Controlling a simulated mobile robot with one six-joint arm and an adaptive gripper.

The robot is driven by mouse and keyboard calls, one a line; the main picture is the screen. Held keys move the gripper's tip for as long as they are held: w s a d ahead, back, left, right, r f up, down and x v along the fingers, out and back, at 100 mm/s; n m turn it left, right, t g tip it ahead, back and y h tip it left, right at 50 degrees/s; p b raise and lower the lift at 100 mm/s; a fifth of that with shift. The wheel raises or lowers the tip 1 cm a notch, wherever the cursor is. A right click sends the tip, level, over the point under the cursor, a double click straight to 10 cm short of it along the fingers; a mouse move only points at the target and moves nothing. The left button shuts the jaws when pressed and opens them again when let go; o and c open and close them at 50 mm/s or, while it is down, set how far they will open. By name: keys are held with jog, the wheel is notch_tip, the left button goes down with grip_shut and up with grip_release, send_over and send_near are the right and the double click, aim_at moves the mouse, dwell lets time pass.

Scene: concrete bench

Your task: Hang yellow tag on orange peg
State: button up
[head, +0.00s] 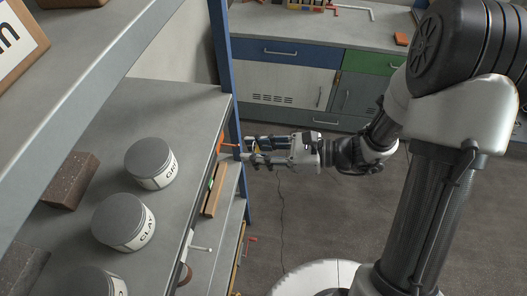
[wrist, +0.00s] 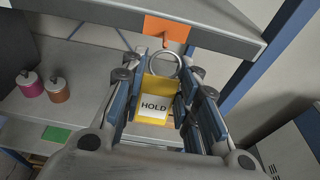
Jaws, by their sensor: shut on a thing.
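The yellow tag (wrist: 154,88) bears a white label reading HOLD and has a metal ring (wrist: 166,66) at its far end. My gripper (wrist: 163,100) is shut on the tag in the wrist view, with the ring beyond the fingers. The orange peg (wrist: 165,38) projects from an orange plate (wrist: 178,30) on the grey shelf edge. The ring lies right by the peg's tip; I cannot tell whether it is around it. In the head view, my gripper (head: 258,150) is just right of the orange peg (head: 229,146) by the blue post; the tag is mostly hidden by the fingers.
The blue post (head: 222,75) stands close to my gripper. Grey tins (head: 150,163) and a dark brick (head: 72,180) stand on the shelf. A green plate (wrist: 56,133) and a white peg (head: 200,248) are nearby. Open floor (head: 330,215) lies to the right, with cabinets (head: 285,82) behind.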

jog(key=b+x, duration=0.1)
jog(key=x, duration=0.4)
jog(key=shift+a, duration=0.25)
dwell(0.3)
dwell(0.6)
jog(key=o, duration=0.8)
jog(key=shift+a+f, duration=0.15)
jog(key=shift+a, duration=0.1)
jog(key=shift+o, duration=0.2)
jog(key=shift+d, duration=0.1)
